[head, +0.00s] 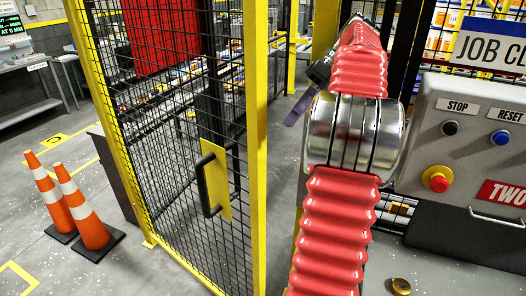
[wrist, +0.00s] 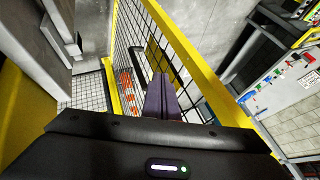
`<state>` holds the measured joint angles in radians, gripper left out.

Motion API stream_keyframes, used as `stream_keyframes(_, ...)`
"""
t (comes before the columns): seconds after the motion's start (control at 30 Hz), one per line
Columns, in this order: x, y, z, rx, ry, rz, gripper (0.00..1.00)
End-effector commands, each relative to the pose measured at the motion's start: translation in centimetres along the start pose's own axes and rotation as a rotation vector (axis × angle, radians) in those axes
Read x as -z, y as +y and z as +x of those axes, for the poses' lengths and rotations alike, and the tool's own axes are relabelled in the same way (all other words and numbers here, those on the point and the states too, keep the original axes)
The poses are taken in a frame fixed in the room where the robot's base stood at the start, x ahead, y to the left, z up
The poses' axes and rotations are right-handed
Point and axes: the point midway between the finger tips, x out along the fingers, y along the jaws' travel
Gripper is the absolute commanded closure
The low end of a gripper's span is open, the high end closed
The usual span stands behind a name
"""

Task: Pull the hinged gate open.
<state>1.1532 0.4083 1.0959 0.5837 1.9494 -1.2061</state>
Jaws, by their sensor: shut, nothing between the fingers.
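The hinged gate (head: 257,150) has a yellow frame and black wire mesh. It stands left of my arm in the head view, and its frame crosses the wrist view (wrist: 182,50). A black bar handle (head: 207,187) sits on a yellow plate (head: 222,180) on the gate. The handle (wrist: 137,78) also shows in the wrist view, just left of my fingers. My gripper (head: 291,119) is shut and empty, its purple fingers apart from the handle in the head view. The fingertips (wrist: 161,78) point toward the gate in the wrist view. I cannot tell how far the gate stands open.
Two orange cones (head: 82,210) stand on the floor at left. A control panel (head: 470,150) with buttons is close on the right. A small brass-coloured round object (head: 401,286) lies at lower right. Grey floor (head: 150,275) is clear in front of the gate at left.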

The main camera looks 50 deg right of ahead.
Motion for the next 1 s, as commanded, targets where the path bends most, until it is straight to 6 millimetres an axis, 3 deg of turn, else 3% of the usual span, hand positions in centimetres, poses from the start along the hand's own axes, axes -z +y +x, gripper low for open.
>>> stream_keyframes(0.27, 0.1, -0.1, 1.6, 0.001, -0.001, 0.0, 1.0)
stream_keyframes(0.9, 0.1, -0.2, 10.0, 0.003, -0.003, -0.003, 1.0)
stream_keyframes(1.0, 0.1, -1.2, 10.5, -0.001, -0.002, -0.005, 1.0)
